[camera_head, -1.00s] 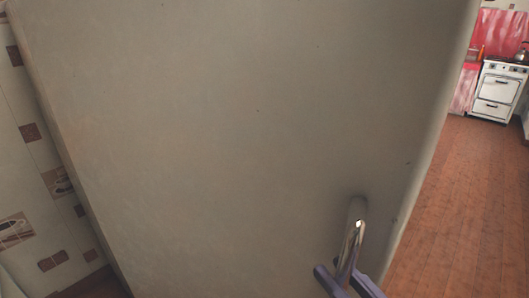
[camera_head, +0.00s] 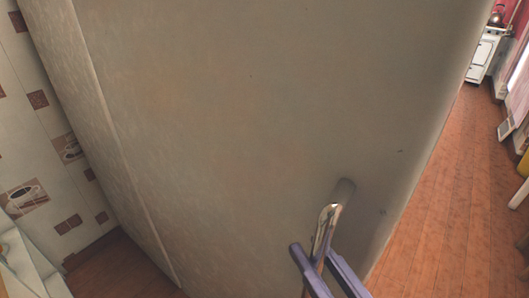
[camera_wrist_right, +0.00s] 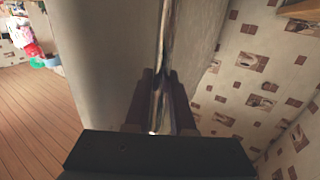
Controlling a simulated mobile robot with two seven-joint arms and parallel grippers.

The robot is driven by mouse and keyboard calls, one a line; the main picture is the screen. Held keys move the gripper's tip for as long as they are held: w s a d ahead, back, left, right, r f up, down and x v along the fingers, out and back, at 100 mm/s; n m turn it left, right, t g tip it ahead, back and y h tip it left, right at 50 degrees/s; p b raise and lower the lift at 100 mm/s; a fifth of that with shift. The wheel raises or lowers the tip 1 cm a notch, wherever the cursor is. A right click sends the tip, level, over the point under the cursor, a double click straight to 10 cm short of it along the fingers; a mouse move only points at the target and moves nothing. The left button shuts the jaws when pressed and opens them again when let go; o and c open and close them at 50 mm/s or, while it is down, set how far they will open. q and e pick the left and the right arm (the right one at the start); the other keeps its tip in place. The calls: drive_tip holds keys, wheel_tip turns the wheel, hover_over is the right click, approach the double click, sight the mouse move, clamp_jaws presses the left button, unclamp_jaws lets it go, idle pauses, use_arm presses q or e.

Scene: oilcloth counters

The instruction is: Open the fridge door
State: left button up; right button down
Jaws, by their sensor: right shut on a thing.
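The fridge door (camera_head: 250,120) is a large, worn grey-beige panel filling most of the head view. A lighter strip with a seam runs down its left side; I cannot tell how far the door stands open. The shiny metal handle (camera_head: 327,225) sticks out low near its right edge. My right gripper (camera_head: 322,266), with purple fingers, is shut on the handle's lower part. In the right wrist view the handle (camera_wrist_right: 165,40) runs up between the dark fingers (camera_wrist_right: 160,85), with the pale panel to the left. My left gripper is not in view.
A tiled wall (camera_head: 40,130) with cup pictures stands close on the left. A pale shelf-like thing (camera_head: 30,265) is at the lower left. Open reddish floor (camera_head: 455,190) lies to the right, with a white stove (camera_head: 484,55) far back.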

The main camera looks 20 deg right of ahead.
drive_tip(key=shift+a+f, duration=0.1)
idle(0.3)
drive_tip(key=c, duration=0.8)
unclamp_jaws()
drive_tip(key=shift+o, duration=0.2)
drive_tip(key=s+b, duration=0.1)
drive_tip(key=s, duration=0.9)
